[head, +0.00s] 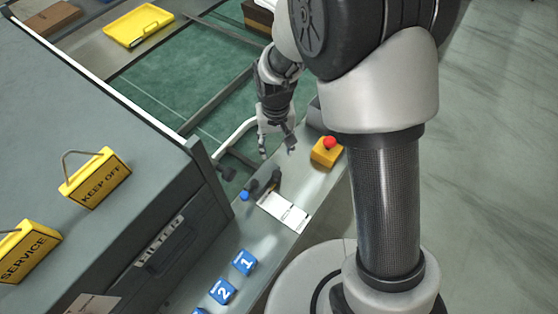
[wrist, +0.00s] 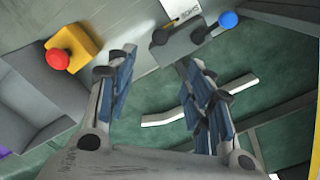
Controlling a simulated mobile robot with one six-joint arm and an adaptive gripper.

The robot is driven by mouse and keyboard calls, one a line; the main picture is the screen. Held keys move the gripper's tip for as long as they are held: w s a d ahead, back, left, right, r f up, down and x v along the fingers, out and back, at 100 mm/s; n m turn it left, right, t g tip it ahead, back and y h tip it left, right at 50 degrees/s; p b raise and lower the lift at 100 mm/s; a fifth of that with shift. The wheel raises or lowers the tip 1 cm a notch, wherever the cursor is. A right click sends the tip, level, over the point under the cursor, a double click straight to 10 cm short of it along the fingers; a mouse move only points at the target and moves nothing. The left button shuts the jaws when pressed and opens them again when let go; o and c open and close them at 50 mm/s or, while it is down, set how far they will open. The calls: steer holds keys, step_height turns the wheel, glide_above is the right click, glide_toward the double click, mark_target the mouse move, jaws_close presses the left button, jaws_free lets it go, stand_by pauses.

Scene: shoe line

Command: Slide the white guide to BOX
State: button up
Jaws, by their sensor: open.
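The white guide (head: 236,132) is a curved white bar over the green belt, left of my gripper (head: 277,147) in the head view. In the wrist view the white guide (wrist: 163,117) passes behind one finger, which hides part of it. My gripper (wrist: 162,64) is open, its fingers pointing down, with nothing held between them. A white label plate (head: 283,211) lies on the grey rail below my gripper; its lettering is too small to read in the head view. Beside it is a dark grey pivot block with a blue knob (head: 244,195), also seen in the wrist view (wrist: 229,19).
A yellow box with a red button (head: 326,151) stands on the rail right of my gripper. Blue number blocks (head: 244,262) sit on the rail's near part. A grey cabinet (head: 110,170) with yellow signs stands left. A yellow tray (head: 138,25) is at the far left.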

mark_target(277, 173)
step_height(277, 173, down, 16)
steer(key=b, duration=0.4)
steer(key=shift+c, duration=0.5)
jaws_close()
steer(key=shift+s, duration=0.1)
